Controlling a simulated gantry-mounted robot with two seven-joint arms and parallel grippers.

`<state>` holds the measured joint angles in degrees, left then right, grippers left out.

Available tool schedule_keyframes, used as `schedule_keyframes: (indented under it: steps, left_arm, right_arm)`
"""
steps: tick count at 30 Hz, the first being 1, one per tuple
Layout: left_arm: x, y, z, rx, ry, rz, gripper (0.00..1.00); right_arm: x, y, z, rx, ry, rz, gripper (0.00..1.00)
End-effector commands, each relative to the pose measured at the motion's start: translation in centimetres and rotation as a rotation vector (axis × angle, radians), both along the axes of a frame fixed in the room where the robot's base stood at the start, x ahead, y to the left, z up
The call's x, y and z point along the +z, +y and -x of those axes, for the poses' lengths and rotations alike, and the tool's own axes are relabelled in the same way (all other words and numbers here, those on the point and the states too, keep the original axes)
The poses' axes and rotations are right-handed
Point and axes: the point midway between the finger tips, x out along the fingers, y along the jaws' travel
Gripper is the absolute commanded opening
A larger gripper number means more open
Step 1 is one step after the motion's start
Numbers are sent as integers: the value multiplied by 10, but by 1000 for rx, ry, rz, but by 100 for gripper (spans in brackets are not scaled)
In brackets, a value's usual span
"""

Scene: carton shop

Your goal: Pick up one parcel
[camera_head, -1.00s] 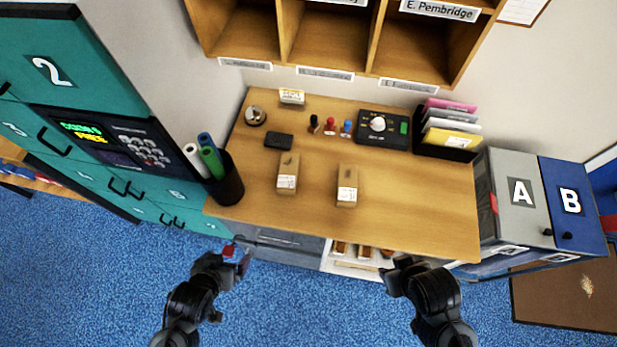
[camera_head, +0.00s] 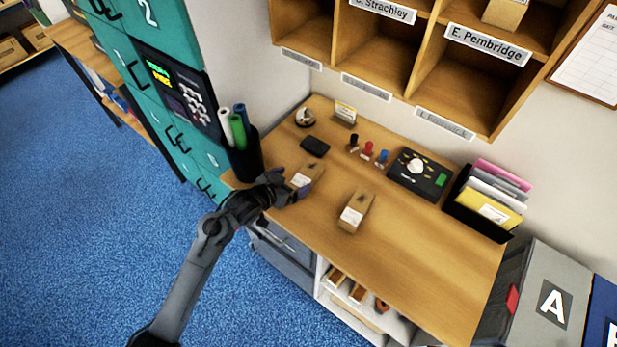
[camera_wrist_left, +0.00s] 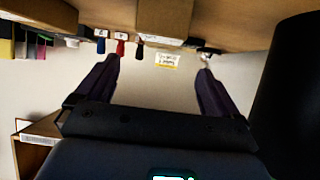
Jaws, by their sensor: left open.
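Two small brown parcels with white labels lie apart on the wooden counter (camera_head: 420,250). The right parcel (camera_head: 356,211) stands clear in the head view. The left parcel (camera_head: 309,177) is partly hidden by my left gripper (camera_head: 293,191), which is at its near side. In the left wrist view, which looks upside down, my left gripper (camera_wrist_left: 158,68) is open and empty. A brown parcel (camera_wrist_left: 190,18) shows at the top edge there, offset from the fingertips; I cannot tell if they touch it. My right gripper is out of view.
A dark pen cup (camera_head: 246,160) with rolled tubes stands close to the left gripper. Behind the parcels are a black box (camera_head: 315,147), stamps (camera_head: 368,150), a dial unit (camera_head: 419,173) and an envelope holder (camera_head: 485,205). Pigeonholes (camera_head: 385,45) hang above. The counter's right part is clear.

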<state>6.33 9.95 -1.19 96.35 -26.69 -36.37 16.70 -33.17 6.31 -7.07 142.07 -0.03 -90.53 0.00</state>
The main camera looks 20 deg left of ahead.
Motion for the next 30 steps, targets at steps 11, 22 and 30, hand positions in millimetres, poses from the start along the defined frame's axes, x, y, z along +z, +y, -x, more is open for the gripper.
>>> schedule_keyframes:
  steps: [11,22,30]
  left_arm:
    - [-14,-8,-24,1,0,0,95]
    - [-35,-16,-50,2,2,1,95]
    - [-43,-21,-63,2,1,-1,95]
  right_arm:
    - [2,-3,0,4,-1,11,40]
    - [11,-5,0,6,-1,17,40]
    - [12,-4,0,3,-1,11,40]
